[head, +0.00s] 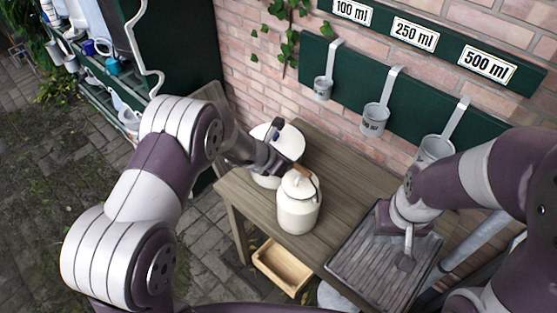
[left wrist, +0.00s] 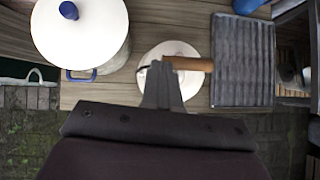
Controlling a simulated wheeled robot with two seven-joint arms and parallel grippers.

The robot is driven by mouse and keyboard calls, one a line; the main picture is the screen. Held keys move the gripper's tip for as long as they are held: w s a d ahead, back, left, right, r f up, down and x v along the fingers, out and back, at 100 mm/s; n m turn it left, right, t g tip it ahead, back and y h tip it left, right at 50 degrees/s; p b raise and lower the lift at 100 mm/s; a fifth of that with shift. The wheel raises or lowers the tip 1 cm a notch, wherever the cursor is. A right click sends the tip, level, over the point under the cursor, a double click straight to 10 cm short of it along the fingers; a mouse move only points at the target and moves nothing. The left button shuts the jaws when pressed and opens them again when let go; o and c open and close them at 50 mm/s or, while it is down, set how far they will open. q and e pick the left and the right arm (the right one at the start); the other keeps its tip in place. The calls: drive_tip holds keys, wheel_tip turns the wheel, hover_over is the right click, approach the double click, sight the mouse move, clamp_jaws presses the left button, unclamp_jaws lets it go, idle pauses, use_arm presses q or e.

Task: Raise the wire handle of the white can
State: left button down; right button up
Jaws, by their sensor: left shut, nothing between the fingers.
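The white can (head: 297,215) stands upright on the wooden table, with a pale lid. Its wire handle has a wooden grip (head: 302,173), which shows beside the top of the lid. In the left wrist view the can (left wrist: 184,88) is seen from above, partly hidden by my fingers, and the wooden grip (left wrist: 192,64) extends right from the fingertips. My left gripper (head: 284,163) is shut and empty, close to the grip; it also shows in the left wrist view (left wrist: 163,66). Contact is unclear. My right gripper (head: 405,262) is above the slatted tray, away from the can; its jaw opening is unclear.
A larger white pot (left wrist: 80,35) with a blue knob stands left of the can, close to my left arm. The grey slatted tray (head: 365,270) lies at the table's right. Measuring cups (head: 375,120) hang on the wall behind. A wooden box (head: 282,267) is below the front edge.

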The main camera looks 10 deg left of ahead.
use_arm(q)
drive_tip(key=v, duration=1.2)
drive_tip(key=s+a+f+m+g+y+b, duration=0.1)
drive_tip(key=s+a+f+m+b, duration=0.2)
drive_tip(key=s+m, duration=0.3)
drive_tip(key=s+a+f+m+g+y+b, duration=0.2)
drive_tip(key=s+m, duration=0.4)
drive_tip(key=m, duration=0.6)
drive_tip(key=s+a+f+m+g+y+b, duration=0.1)
drive_tip(key=s+a+f+m+y+b, duration=0.1)
drive_tip(key=s+m, duration=0.4)
drive_tip(key=a+f+m+b, duration=0.1)
drive_tip(key=a+m+b, duration=0.1)
drive_tip(key=m, duration=0.2)
drive_tip(key=shift+s+f+g+b, duration=0.15)
drive_tip(key=shift+f+g+b, duration=0.15)
drive_tip(key=shift+f+b, duration=0.1)
